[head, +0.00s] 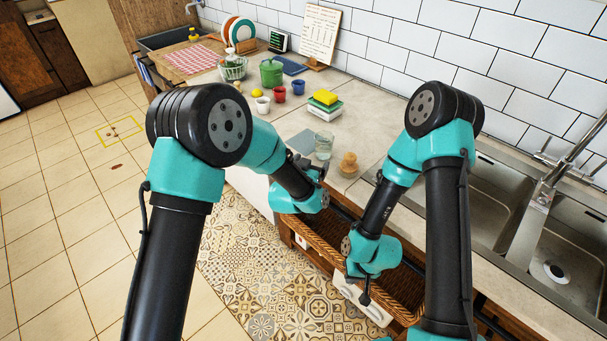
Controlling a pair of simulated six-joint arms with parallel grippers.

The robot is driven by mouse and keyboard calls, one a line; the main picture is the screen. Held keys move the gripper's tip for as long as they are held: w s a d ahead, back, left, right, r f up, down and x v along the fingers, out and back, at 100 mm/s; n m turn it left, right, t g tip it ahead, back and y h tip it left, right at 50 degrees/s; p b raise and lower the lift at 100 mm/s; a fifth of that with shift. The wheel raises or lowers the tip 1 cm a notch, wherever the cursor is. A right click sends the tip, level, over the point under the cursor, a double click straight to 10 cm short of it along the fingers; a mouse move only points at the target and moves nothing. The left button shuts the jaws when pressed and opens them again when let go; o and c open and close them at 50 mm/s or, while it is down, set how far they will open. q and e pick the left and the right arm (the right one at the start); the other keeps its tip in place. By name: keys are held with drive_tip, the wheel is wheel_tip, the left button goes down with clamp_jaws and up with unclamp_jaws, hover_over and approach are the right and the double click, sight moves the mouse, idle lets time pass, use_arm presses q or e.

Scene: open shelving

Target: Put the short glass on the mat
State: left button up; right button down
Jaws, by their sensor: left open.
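The short clear glass (324,146) stands upright on the counter near its front edge. My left gripper (322,170) is open and empty, just in front of the glass at the counter edge. Its fingers are small and partly hidden by the wrist. My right gripper (365,292) hangs low over the wicker basket, away from the glass, and its jaws are too small to read.
A small wooden-coloured jar (348,164) stands close right of the glass. Cups, a green pot (271,73) and a dish rack are further back. A wicker basket (405,287) is below the counter, and the sink (490,195) is right.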

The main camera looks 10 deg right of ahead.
use_arm(q)
drive_tip(key=v, duration=0.6)
drive_tip(key=shift+s+a, duration=0.1)
idle(0.5)
drive_tip(key=s+a+f+n+g+y, duration=0.2)
drive_tip(key=s+a+f+g, duration=0.1)
drive_tip(key=a+f, duration=0.6)
drive_tip(key=s+a+f+n+g+y, duration=0.25)
drive_tip(key=a+f, duration=0.45)
drive_tip(key=a, duration=0.5)
drive_tip(key=s+a+f+n+g, duration=0.2)
drive_tip(key=s+a, duration=0.4)
drive_tip(key=s, duration=0.3)
drive_tip(key=s+a+f+n+g, duration=0.2)
drive_tip(key=s+a+f+g, duration=0.2)
drive_tip(key=s+a, duration=0.3)
drive_tip(key=shift+s+a+f+g, duration=0.15)
drive_tip(key=shift+s+f+g, duration=0.2)
drive_tip(key=shift+s+f, duration=0.65)
drive_tip(key=shift+r+y, duration=0.1)
drive_tip(key=shift+y, duration=0.15)
use_arm(e)
drive_tip(key=c, duration=1.8)
unclamp_jaws()
